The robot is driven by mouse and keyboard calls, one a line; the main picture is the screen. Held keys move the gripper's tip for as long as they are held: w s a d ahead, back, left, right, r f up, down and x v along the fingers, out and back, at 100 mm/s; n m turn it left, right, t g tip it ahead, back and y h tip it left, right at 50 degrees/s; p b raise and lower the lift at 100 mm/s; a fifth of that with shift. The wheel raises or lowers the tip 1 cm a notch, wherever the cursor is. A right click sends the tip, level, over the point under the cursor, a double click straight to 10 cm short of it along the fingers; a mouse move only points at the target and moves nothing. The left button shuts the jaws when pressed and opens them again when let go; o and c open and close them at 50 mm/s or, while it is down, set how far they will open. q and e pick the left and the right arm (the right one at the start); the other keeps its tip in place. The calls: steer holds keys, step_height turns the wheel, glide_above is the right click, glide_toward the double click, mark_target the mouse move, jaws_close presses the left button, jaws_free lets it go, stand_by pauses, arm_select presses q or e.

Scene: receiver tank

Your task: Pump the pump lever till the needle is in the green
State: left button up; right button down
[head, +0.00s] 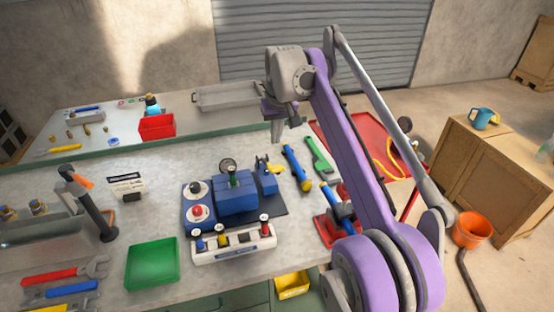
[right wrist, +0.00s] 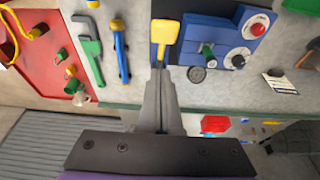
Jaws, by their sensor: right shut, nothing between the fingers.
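The blue receiver tank unit (head: 236,195) stands on a dark mat on the bench, and it also shows at the top of the right wrist view (right wrist: 215,35). A small round gauge (head: 228,165) sits behind it; its needle and any green zone are too small to read. A yellow paddle, seemingly the pump lever's handle (right wrist: 165,33), sticks out by a blue upright (head: 267,180) right of the tank. My right gripper (head: 276,137) is shut and empty above the bench's back part. In the right wrist view its tips (right wrist: 159,72) appear just short of the paddle, apparently apart from it.
A blue bar tool (head: 297,168) and a green wrench (head: 318,158) lie right of the pump. A white block with coloured knobs (head: 233,243) and a green tray (head: 152,262) stand in front. A red bin (head: 157,126) is behind. A red cart (head: 375,145) stands beyond the bench.

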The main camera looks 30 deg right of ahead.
steer(key=x, duration=0.3)
steer(key=shift+f, duration=0.35)
steer(key=shift+s+a+f+b, duration=0.1)
steer(key=shift+s+f+b, duration=0.1)
steer(key=shift+s+f, duration=0.25)
steer(key=shift+s+a+f+b, duration=0.1)
steer(key=shift+s+f+b, duration=0.1)
steer(key=shift+f, duration=0.35)
steer(key=shift+s+f, duration=0.3)
steer(key=shift+f, duration=0.1)
steer(key=shift+f, duration=0.15)
